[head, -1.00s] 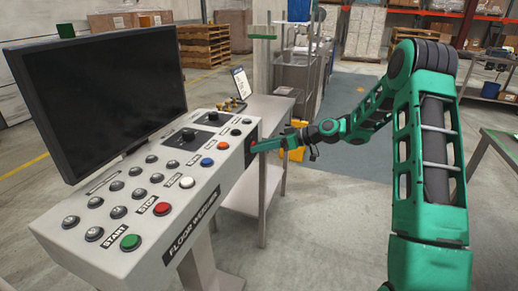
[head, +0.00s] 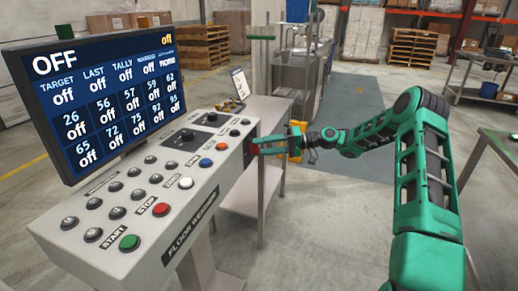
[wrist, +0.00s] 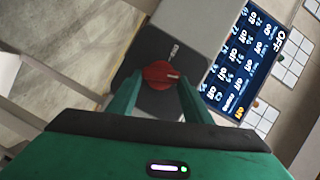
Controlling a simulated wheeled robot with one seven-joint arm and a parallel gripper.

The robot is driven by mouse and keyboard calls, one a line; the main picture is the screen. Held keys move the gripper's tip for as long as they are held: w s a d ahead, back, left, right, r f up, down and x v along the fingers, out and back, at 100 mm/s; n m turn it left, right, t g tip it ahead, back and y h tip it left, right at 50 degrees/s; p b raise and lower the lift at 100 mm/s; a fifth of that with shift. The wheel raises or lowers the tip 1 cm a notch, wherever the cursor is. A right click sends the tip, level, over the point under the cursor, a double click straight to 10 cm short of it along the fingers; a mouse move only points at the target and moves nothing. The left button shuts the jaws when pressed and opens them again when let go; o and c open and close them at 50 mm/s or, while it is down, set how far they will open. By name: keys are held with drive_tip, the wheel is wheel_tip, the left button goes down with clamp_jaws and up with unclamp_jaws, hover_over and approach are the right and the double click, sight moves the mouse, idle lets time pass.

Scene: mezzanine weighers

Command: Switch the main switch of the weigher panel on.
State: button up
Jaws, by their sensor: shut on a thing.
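The weigher panel (head: 130,205) is a light grey sloped console with rows of buttons, including green START and red STOP. Its screen (head: 110,95) is lit blue and reads OFF. The main switch is a red rotary knob (wrist: 161,74) on a dark plate (wrist: 150,98) on the console's right end; it also shows as a red spot in the head view (head: 254,148). My gripper (wrist: 160,82) is shut on the red knob, one green finger on each side. In the head view my gripper (head: 268,146) reaches the panel's right end from the right.
A metal side table (head: 262,112) stands just behind the panel, with a small upright display (head: 240,84) on it. A green table (head: 500,150) is at the right edge. Pallets (head: 415,47) and shelving stand far back.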

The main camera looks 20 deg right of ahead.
drive_tip(key=shift+w+d+f+m+y, duration=0.15)
drive_tip(key=shift+m+y, duration=0.1)
drive_tip(key=shift+m, duration=0.4)
drive_tip(key=shift+s+d+f+m+y, duration=0.1)
drive_tip(key=shift+f+m+y, duration=0.15)
drive_tip(key=shift+m, duration=0.35)
drive_tip(key=shift+w+d+f+m+y, duration=0.1)
drive_tip(key=shift+m+y, duration=0.2)
drive_tip(key=shift+m, duration=0.35)
drive_tip(key=shift+a+f, duration=0.1)
drive_tip(key=o, duration=1)
drive_tip(key=shift+c, duration=0.2)
drive_tip(key=shift+o, duration=0.5)
drive_tip(key=shift+a, duration=0.1)
drive_tip(key=v, duration=1.1)
drive_tip(key=shift+a, duration=0.1)
